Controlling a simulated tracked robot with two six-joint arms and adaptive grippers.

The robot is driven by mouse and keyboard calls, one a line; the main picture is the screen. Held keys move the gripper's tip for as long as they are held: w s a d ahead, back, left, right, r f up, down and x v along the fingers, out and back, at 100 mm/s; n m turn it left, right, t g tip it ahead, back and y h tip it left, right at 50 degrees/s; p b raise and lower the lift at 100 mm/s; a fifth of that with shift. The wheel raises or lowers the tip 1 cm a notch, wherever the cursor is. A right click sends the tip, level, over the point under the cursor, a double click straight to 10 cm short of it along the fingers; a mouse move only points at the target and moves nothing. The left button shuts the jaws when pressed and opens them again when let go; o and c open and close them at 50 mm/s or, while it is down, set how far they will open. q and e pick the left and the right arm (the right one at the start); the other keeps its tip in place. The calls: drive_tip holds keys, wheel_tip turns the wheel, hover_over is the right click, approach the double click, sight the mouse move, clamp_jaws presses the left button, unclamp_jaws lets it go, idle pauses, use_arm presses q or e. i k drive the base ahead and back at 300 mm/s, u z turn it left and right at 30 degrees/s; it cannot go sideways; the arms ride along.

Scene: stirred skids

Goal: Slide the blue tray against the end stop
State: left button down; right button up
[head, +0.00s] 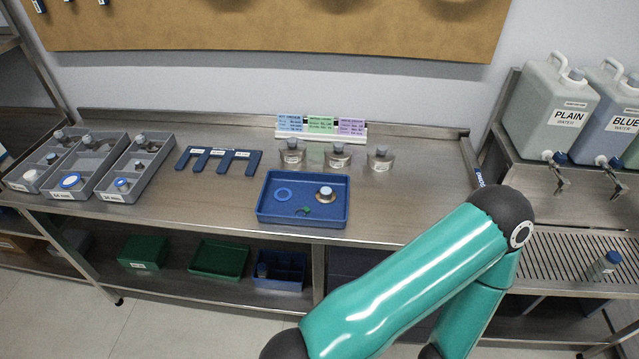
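The blue tray (267,209) sits on the steel bench, right of the bench's middle and near its front edge. It holds a blue ring (284,194), a small round item with a pale blue top (325,193) and a small green piece (303,210). At the bench's right end is a raised edge with a dark blue, white-lettered label (480,178), which may be the end stop. A wide gap of bare bench separates the tray from it. A teal arm of mine crosses the lower right, partly covering the bench's front right corner. Neither gripper is in view.
Several squat glass bottles (338,156) stand close behind the tray, before a rack of coloured cards (320,126). A blue slotted plate (218,161) lies left of the tray, with grey bins (137,168) farther left. Bench right of the tray (405,205) is clear.

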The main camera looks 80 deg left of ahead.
sight(304, 186)
drive_tip(key=z, duration=0.25)
drive_tip(key=k, duration=1.95)
drive_tip(key=u, duration=1.1)
drive_tip(key=i, duration=0.95)
drive_tip(key=u, duration=0.05)
